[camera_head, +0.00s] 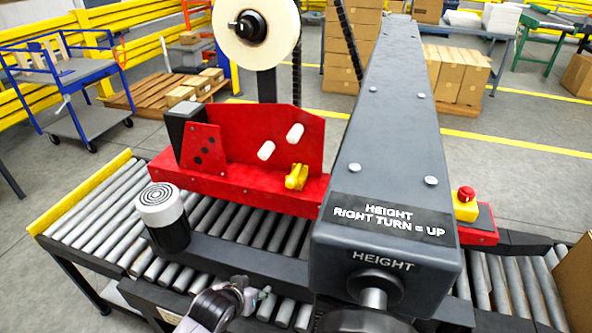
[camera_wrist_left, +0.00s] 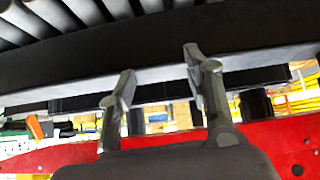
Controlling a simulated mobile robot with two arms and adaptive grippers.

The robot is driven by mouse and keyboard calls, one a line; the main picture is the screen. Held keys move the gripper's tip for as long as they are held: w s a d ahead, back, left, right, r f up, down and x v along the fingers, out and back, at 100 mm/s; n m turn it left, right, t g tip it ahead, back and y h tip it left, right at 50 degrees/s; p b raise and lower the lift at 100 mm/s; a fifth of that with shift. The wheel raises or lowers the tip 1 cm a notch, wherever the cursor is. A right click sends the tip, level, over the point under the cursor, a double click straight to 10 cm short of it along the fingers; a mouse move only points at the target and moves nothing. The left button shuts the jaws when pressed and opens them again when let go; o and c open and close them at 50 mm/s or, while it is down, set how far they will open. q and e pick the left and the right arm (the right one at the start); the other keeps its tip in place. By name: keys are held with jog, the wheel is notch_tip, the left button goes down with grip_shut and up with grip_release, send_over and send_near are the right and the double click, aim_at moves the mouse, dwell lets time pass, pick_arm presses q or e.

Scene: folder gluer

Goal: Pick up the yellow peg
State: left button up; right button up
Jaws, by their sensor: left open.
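The yellow peg (camera_head: 296,177) is a small yellow piece at the front of the red machine plate (camera_head: 240,135), below two white rods (camera_head: 281,142). My left gripper (camera_head: 254,296) is at the bottom of the head view, over the rollers, nearer to me than the peg and apart from it. In the left wrist view its two fingers (camera_wrist_left: 158,72) are spread with nothing between them. I cannot make out the peg in the wrist view, where a red panel (camera_wrist_left: 285,140) shows behind the fingers. My right gripper is not in view.
A large grey beam (camera_head: 390,120) with a height label stands right of the peg. A tape roll (camera_head: 256,30) is above the red plate. A white-topped dark cylinder (camera_head: 163,212) stands at left. A dark rail (camera_head: 235,257) crosses the roller conveyor between gripper and peg.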

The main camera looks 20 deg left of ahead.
pick_arm(q)
jog(key=w+d+r+t, duration=0.1)
jog(key=w+r+t, duration=0.3)
jog(key=r, duration=1.2)
jog(key=n+t+h, duration=0.1)
send_near(289, 184)
jog(key=shift+p+x, duration=1.65)
jog(key=shift+x, duration=3.15)
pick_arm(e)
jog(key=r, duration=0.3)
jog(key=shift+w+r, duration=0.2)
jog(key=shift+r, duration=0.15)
pick_arm(q)
jog(key=shift+s, duration=0.1)
jog(key=shift+c, duration=0.3)
jog(key=c, duration=0.3)
grip_shut()
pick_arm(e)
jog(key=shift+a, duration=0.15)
